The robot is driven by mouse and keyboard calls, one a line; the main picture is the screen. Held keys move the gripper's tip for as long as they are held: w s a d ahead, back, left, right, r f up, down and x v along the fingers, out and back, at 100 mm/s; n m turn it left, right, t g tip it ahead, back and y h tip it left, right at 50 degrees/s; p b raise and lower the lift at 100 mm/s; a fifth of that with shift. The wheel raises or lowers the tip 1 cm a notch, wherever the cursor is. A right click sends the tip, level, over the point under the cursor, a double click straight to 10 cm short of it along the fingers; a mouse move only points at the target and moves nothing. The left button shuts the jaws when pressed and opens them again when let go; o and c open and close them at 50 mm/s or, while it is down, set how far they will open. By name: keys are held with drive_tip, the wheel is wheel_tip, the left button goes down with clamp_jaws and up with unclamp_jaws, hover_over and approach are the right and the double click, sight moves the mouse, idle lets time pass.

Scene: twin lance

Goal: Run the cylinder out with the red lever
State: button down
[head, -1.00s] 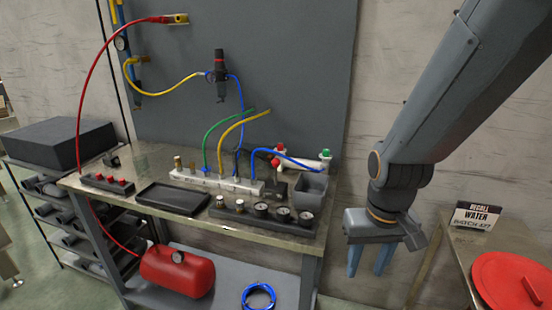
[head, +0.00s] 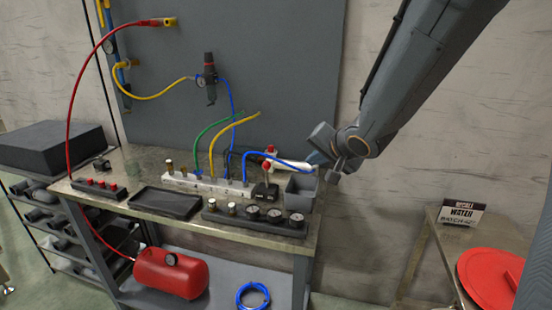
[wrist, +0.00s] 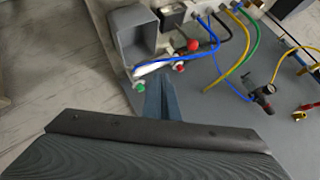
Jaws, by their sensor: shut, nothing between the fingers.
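The white cylinder (head: 291,163) lies at the back right of the bench, partly hidden by my gripper (head: 311,158). In the wrist view the cylinder (wrist: 152,68) shows a green fitting (wrist: 139,86) and a red fitting (wrist: 180,67). The red lever's knob (head: 267,164) stands above a black valve block (head: 265,189), in front of the cylinder. The wrist view also shows the red knob (wrist: 194,46), beyond my fingertips. My gripper (wrist: 160,80) is shut and empty, its blue fingers close to the cylinder. Whether they touch it I cannot tell.
A grey open bin (head: 302,190) stands at the bench's right edge, near my gripper. Blue (head: 262,155), yellow and green hoses arch over a white manifold (head: 207,183). A gauge panel (head: 250,219) lies at the front. Another table (head: 490,232) stands to the right.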

wheel_tip(320, 180, up, 2)
drive_tip(key=w+a+y, duration=0.1)
drive_tip(key=a+y, duration=0.1)
drive_tip(key=a, duration=0.1)
hover_over(267, 175)
drive_tip(key=s+d, duration=0.2)
drive_tip(key=d, duration=0.1)
wheel_tip(267, 175, down, 7)
drive_tip(key=shift+m+p, duration=0.35)
drive_tip(key=shift+m, duration=0.05)
